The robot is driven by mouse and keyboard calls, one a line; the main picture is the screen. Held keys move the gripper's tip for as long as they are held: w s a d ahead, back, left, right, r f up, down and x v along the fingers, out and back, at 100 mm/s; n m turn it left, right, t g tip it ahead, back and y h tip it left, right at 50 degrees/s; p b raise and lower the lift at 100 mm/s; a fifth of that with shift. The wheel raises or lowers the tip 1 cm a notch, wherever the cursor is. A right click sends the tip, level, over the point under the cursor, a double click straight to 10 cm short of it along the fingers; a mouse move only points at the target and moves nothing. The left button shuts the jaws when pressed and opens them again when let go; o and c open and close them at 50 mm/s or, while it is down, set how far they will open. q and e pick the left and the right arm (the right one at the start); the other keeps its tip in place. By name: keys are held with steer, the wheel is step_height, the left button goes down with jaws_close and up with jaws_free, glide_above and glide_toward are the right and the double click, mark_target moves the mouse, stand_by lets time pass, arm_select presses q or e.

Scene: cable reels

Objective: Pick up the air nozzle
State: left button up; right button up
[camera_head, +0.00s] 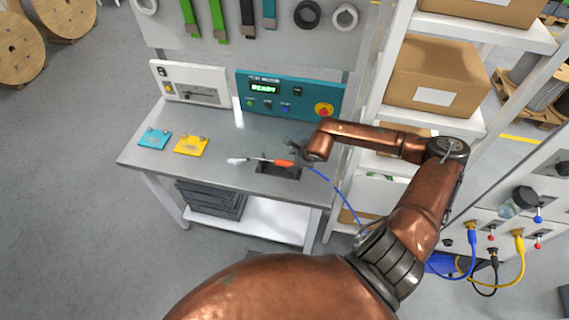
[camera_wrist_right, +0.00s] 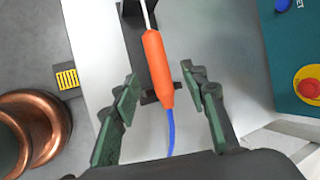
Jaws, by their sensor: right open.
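The air nozzle (camera_head: 283,163) has an orange handle, a thin pale tube with a whitish tip at its left end, and a blue hose at its right end. It lies across a dark holder (camera_head: 278,171) at the front right of the metal table. In the right wrist view the orange handle (camera_wrist_right: 158,70) runs up between my right gripper's fingers (camera_wrist_right: 165,95). These fingers with green pads are open, one on each side, apart from the handle. In the head view my right gripper (camera_head: 299,148) is above the handle, partly hidden by its arm. My left gripper is not in view.
The table (camera_head: 222,140) carries a blue plate (camera_head: 154,139), a yellow plate (camera_head: 191,145), a white box (camera_head: 190,84) and a teal control panel (camera_head: 288,95) at the back. A shelf with cardboard boxes (camera_head: 436,77) stands close on the right.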

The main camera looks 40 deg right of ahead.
mark_target(288, 163)
steer(key=p+x, duration=0.2)
steer(key=x, duration=0.3)
steer(key=shift+f, duration=0.1)
steer(key=shift+w+f, duration=0.2)
steer(key=shift+f, duration=0.25)
jaws_close()
